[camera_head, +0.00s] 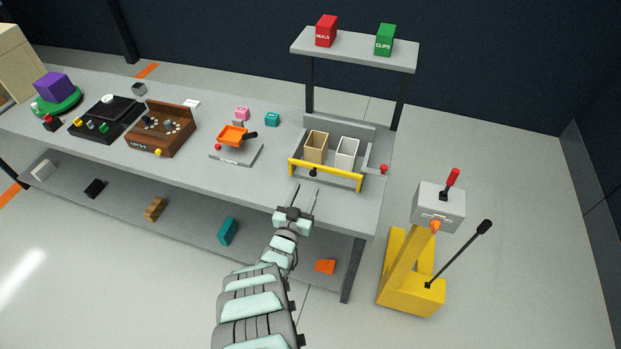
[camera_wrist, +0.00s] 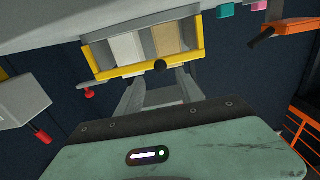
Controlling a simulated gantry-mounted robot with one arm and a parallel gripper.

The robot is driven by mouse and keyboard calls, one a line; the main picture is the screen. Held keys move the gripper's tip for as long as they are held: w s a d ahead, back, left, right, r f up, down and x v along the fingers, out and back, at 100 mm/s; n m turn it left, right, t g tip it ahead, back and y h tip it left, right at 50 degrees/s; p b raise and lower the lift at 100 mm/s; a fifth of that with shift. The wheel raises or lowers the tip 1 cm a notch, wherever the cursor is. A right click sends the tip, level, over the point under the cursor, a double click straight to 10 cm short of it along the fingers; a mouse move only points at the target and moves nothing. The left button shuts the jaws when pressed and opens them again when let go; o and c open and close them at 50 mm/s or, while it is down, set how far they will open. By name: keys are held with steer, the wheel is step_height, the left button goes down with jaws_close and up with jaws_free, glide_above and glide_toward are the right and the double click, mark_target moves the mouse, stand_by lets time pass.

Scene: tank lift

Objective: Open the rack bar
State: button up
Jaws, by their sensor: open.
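The yellow rack bar (camera_head: 335,179) runs across the front of a grey rack (camera_head: 352,124) at the table's right end. It carries a black knob (camera_head: 313,172) left of its middle. A red knob (camera_head: 384,169) sticks out at the rack's right side. My gripper (camera_head: 306,188) is just in front of the bar, its two fingers apart and empty, pointing toward the black knob. In the wrist view the bar (camera_wrist: 125,74) and black knob (camera_wrist: 160,66) lie just beyond the open fingertips. I see no contact with the knob.
A tan bin (camera_head: 316,147) and a white bin (camera_head: 346,153) stand in the rack behind the bar. An orange tray on a scale-like base (camera_head: 236,154) is to the left. A yellow lift (camera_head: 411,287) with a grey box stands right of the table. A shelf (camera_head: 354,46) rises behind.

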mark_target(312, 175)
steer(key=x, duration=0.3)
steer(key=shift+b, duration=0.4)
steer(key=b+x, duration=0.1)
steer(key=x, duration=0.1)
steer(key=shift+w+d+f+b, duration=0.1)
steer(key=shift+w+f+b, duration=0.05)
steer(key=shift+w+b, duration=0.15)
steer(key=shift+w+d+r+b, duration=0.1)
steer(key=shift+w+r+b, duration=0.1)
steer(key=shift+w, duration=0.15)
steer(key=shift+w+d+r+b, duration=0.1)
steer(key=shift+w+b, duration=0.1)
steer(key=shift+w, duration=0.15)
jaws_close()
steer(key=shift+f, duration=0.1)
stand_by(0.4)
